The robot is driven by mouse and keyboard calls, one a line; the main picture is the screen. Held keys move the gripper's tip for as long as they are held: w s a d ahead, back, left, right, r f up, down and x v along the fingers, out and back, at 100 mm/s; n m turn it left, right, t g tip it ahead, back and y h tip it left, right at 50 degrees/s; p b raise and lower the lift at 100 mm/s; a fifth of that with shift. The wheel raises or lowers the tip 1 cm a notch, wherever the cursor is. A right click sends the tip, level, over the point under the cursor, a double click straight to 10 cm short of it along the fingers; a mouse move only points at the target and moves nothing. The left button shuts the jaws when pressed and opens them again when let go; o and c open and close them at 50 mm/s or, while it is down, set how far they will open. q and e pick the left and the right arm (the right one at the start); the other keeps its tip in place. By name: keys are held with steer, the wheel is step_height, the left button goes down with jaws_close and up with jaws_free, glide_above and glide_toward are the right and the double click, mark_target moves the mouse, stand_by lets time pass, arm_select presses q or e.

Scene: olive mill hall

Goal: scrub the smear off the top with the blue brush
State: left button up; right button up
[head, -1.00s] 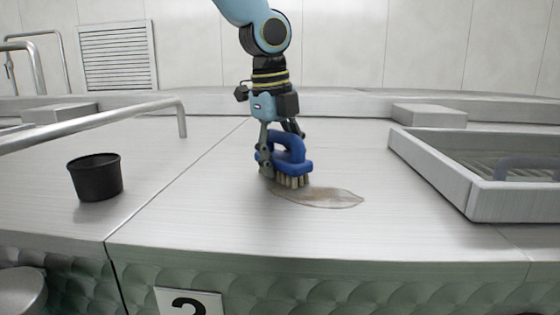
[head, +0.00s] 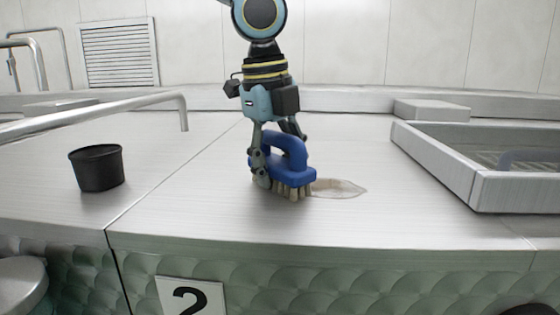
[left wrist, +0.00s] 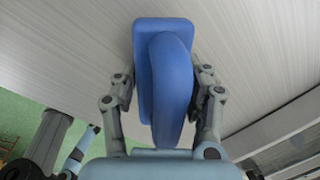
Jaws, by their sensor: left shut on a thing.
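My left gripper (head: 277,149) is shut on the handle of the blue brush (head: 295,173). The brush is upright, its pale bristles pointing down at the steel top (head: 220,215), seemingly touching it. A thin brownish smear (head: 340,188) lies on the top, reaching out to the right of the brush; its left part is hidden behind the brush. In the left wrist view the blue brush (left wrist: 165,75) sits between the two fingers, one on each side of its handle. My right gripper is in neither view.
A black cup (head: 97,168) stands to the left on the top. A steel rail (head: 100,114) runs above it. A raised-edge metal tray (head: 478,190) is at the right, and a low block (head: 432,109) lies behind it. The top in front of the brush is clear.

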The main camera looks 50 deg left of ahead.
mark_target(279, 155)
arm_select(q)
steer(key=shift+s+d, duration=0.1)
steer(key=shift+s, duration=0.05)
steer(key=shift+w+a+r+p, duration=0.15)
steer(key=shift+w+a+p, duration=0.3)
steer(key=shift+w+p, duration=0.15)
steer(key=shift+w+a+f, duration=0.2)
steer(key=shift+w+a, duration=0.55)
steer(key=shift+w, duration=0.1)
steer(key=shift+w+a, duration=1.4)
steer(key=shift+w, duration=0.3)
steer(key=shift+s+d+f+b, duration=0.1)
steer(key=shift+s+d+b, duration=0.1)
steer(key=shift+s+d, duration=0.65)
steer(key=shift+s+d+b, duration=0.2)
steer(key=shift+s+d, duration=0.45)
steer(key=shift+s, duration=0.35)
steer(key=shift+s+d, duration=1.1)
steer(key=shift+s, duration=0.2)
steer(key=shift+w+a+r+p, duration=0.2)
steer(key=shift+w+a+p, duration=0.15)
steer(key=shift+w, duration=0.1)
steer(key=shift+w+a+f, duration=0.15)
steer(key=shift+w+a, duration=0.4)
steer(key=shift+w, duration=0.15)
steer(key=shift+w+a, duration=0.4)
steer(key=shift+w, duration=0.05)
steer(key=shift+w+a, duration=1.3)
steer(key=shift+w, duration=0.25)
steer(key=shift+r, duration=3.05)
